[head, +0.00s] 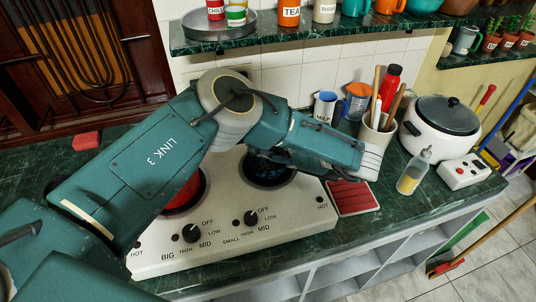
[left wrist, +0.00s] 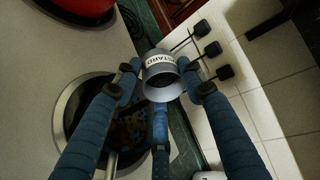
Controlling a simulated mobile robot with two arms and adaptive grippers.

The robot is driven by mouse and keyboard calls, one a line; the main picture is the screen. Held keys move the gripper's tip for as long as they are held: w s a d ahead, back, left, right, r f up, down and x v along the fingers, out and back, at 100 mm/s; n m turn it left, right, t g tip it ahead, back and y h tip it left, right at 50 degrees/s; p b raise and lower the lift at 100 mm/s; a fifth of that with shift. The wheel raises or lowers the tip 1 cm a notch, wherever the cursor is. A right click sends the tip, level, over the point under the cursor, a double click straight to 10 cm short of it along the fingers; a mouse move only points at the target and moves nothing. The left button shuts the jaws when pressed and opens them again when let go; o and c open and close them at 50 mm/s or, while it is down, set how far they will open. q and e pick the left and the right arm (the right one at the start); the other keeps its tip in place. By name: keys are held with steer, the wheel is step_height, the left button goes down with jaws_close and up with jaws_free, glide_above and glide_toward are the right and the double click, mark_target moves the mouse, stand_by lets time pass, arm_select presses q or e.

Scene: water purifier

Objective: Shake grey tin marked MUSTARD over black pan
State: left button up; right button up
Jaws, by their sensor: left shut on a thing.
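My left gripper (left wrist: 162,80) is shut on the grey tin (left wrist: 160,62), which shows the end of its MUSTARD label and a round grey end in the left wrist view. The fingers close around its sides. The black pan (left wrist: 126,130) shows behind the fingers in that view, with some blue and brown patches inside. In the head view the black pan (head: 268,172) sits on the right burner, partly covered by my left arm. The tin and the left fingertips are hidden in the head view. My right gripper is not in view.
The white stove (head: 290,220) has a red pot (head: 185,195) on its left burner. A shelf (head: 300,38) holds tins above.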

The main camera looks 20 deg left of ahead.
arm_select(q)
steer(key=shift+y, duration=0.3)
stand_by(0.6)
steer(key=shift+a+f+h, duration=0.1)
steer(key=shift+a+h, duration=0.25)
steer(key=shift+h, duration=0.35)
steer(key=shift+a+f+h, duration=0.1)
steer(key=shift+f+h, duration=0.15)
steer(key=shift+h, duration=0.15)
steer(key=shift+a, duration=0.15)
steer(key=shift+f, duration=0.1)
